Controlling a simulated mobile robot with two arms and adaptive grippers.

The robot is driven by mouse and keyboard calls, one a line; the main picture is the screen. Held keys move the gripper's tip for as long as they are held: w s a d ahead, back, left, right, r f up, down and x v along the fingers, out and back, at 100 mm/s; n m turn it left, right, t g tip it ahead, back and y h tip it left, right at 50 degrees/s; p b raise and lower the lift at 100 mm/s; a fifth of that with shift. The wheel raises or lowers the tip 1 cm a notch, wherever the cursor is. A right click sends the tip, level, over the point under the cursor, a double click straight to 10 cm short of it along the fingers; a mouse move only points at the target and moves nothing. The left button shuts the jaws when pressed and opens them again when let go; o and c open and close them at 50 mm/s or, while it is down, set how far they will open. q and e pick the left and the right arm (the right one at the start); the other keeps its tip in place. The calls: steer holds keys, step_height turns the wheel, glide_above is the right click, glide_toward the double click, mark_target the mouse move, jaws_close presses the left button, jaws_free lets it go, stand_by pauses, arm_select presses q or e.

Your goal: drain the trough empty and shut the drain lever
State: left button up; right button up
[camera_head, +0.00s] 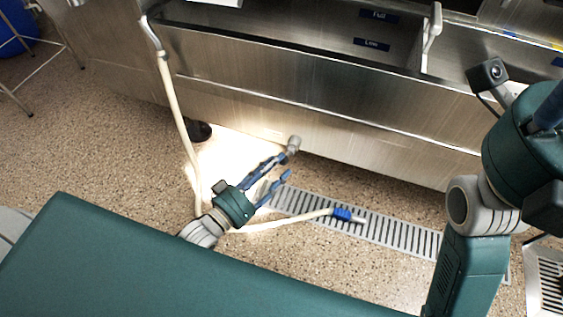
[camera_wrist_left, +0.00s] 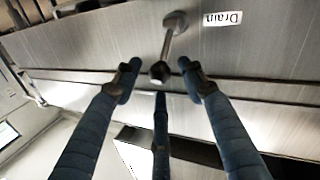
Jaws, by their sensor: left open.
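The steel trough (camera_head: 300,110) runs across the head view, with "Full" and "Low" labels on its inner wall. I cannot tell whether liquid is in it. The drain lever (camera_wrist_left: 168,48), a metal rod with a round knob, hangs from the front face beside a "Drain" label (camera_wrist_left: 222,18). In the head view its grey end (camera_head: 294,143) shows at the trough's lower front. My left gripper (camera_head: 284,165) is open and empty near the lever; in the left wrist view the knob lies between the spread fingers (camera_wrist_left: 160,80). My right gripper (camera_head: 545,112) is cut off at the right edge.
A cream hose (camera_head: 178,120) hangs over the trough's left side, and its blue-collared end (camera_head: 342,213) lies over the slotted floor drain (camera_head: 400,234). A white handle (camera_head: 432,35) stands at the trough. A blue bin (camera_head: 12,30) is at the far left.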

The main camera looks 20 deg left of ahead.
mark_target(280, 163)
arm_select(q)
steer(key=shift+b+x, duration=0.4)
steer(key=shift+x, duration=1.2)
steer(key=shift+c, duration=0.2)
jaws_close()
